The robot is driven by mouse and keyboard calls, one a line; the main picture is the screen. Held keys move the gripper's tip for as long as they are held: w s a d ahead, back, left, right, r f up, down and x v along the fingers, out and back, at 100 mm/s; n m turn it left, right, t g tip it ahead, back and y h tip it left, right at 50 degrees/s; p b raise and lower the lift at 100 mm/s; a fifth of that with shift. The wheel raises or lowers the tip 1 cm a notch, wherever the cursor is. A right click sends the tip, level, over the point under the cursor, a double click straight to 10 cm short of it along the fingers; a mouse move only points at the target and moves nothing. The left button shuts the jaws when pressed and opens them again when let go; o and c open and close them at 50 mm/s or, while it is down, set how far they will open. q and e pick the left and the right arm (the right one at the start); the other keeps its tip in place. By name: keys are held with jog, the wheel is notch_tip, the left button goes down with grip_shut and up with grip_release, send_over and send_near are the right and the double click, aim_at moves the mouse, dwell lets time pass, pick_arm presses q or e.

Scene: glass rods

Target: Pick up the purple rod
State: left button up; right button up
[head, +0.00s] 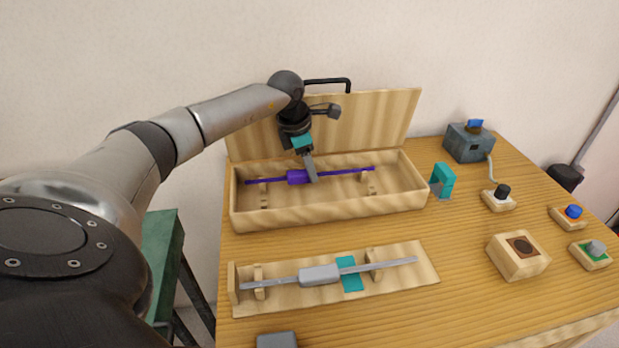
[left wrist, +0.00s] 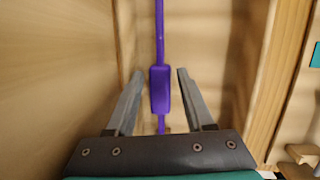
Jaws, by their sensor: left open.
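The purple rod (head: 335,172) has a thicker block at its middle and lies across small wooden supports inside an open wooden case (head: 330,217). My left gripper (head: 311,175) reaches down into the case at the rod's thick middle. In the left wrist view the rod (left wrist: 160,88) runs between the two fingers of the left gripper (left wrist: 158,75). The fingers are open, with a gap on each side of the thick block. My right gripper is not in view.
The case lid (head: 375,122) stands open behind. In front, a grey rod (head: 320,275) lies on a wooden holder (head: 420,257). To the right are a teal bracket (head: 442,181), a grey box (head: 468,143), a wooden block (head: 517,262) and several small knobbed blocks. Bare tabletop lies between them.

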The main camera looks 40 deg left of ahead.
pick_arm(q)
jog(key=shift+w+f, duration=0.2)
jog(key=shift+f, duration=0.4)
grip_shut()
